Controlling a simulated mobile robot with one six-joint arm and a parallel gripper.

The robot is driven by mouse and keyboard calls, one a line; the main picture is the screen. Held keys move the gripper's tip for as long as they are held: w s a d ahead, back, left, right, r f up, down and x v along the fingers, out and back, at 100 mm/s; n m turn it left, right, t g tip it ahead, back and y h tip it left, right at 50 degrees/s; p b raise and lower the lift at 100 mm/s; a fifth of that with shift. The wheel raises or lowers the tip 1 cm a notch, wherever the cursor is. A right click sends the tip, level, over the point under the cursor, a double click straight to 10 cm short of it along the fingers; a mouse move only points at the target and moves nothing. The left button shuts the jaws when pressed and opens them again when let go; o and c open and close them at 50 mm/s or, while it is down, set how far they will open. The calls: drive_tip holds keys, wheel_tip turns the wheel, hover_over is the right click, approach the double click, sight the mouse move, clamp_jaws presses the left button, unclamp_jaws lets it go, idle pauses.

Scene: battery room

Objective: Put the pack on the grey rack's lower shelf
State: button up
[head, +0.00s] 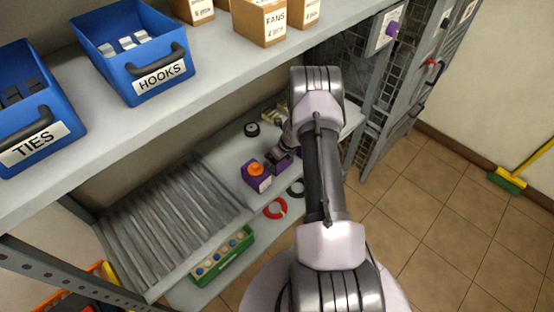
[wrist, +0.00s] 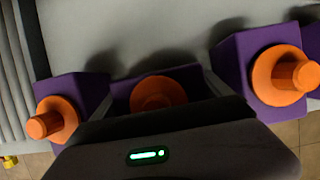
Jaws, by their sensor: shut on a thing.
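My gripper (head: 280,156) reaches in under the grey rack's upper shelf (head: 215,75). In the head view the held pack (head: 284,164) is mostly hidden by my gripper. Another purple pack (head: 257,178) stands close on its left, also in the wrist view (wrist: 70,95). A third pack (wrist: 262,70) is close on the right. The held pack is at the lower shelf's (head: 222,152) flat part; I cannot tell whether it touches.
Grey rollers (head: 165,215) lie left of the packs. A black roll (head: 252,129) sits behind. A green crate (head: 222,257) and a red ring (head: 275,208) are lower down. Blue bins (head: 135,55) and cartons (head: 262,22) fill the upper shelf. Tiled floor (head: 440,215) is open at right.

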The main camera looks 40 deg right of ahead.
drive_tip(key=shift+o, duration=0.2)
drive_tip(key=shift+r, duration=0.15)
drive_tip(key=o, duration=1.8)
drive_tip(key=shift+o, duration=0.2)
drive_tip(key=p+v, duration=0.4)
drive_tip(key=v, duration=0.8)
drive_tip(key=shift+s, duration=0.1)
